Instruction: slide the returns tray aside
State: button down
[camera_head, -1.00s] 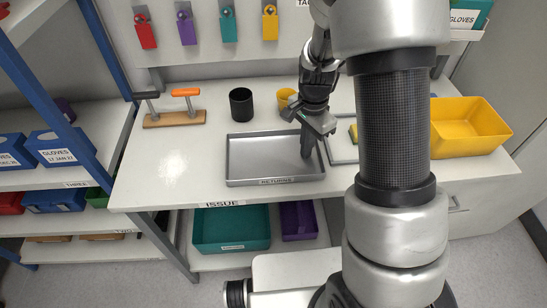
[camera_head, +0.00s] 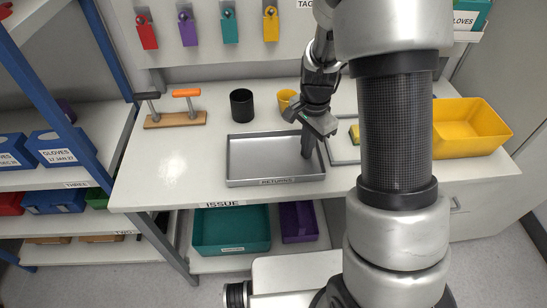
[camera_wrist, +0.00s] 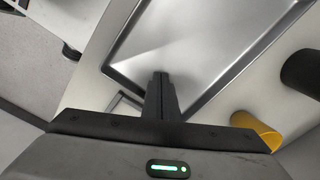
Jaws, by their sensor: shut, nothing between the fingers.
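The returns tray (camera_head: 250,163) is a shallow grey metal tray with a "RETURNS" label on its front edge. It lies on the white bench in the head view. It also fills much of the upper wrist view (camera_wrist: 205,45). My gripper (camera_head: 307,153) points down at the right end of the tray, close to the inner side of its right wall. Its fingers are together and empty in the wrist view (camera_wrist: 162,82). I cannot tell whether the fingertips touch the tray's wall or floor.
A black cup (camera_head: 241,105) and a yellow cup (camera_head: 286,98) stand behind the tray. A grey-edged flat piece (camera_head: 341,152) lies right of it, partly hidden by my arm. A yellow bin (camera_head: 470,128) stands far right. The bench (camera_head: 165,165) is clear left of the tray.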

aim_at(316, 157)
jog(key=shift+s+d+f, duration=0.15)
jog(key=shift+d+f, duration=0.25)
jog(key=shift+d, duration=0.3)
jog(key=shift+s+d+f, duration=0.15)
jog(key=shift+d+f, duration=0.25)
jog(key=shift+d, duration=0.3)
jog(key=shift+a, duration=0.25)
jog(key=shift+a+r, duration=0.1)
jog(key=shift+a, duration=0.45)
jog(key=shift+a+r+p, duration=0.15)
jog(key=shift+r+p, duration=0.45)
jog(key=shift+p, duration=0.15)
notch_tip(316, 157, up, 8)
jog(key=p, duration=0.6)
jog(key=shift+w, duration=0.3)
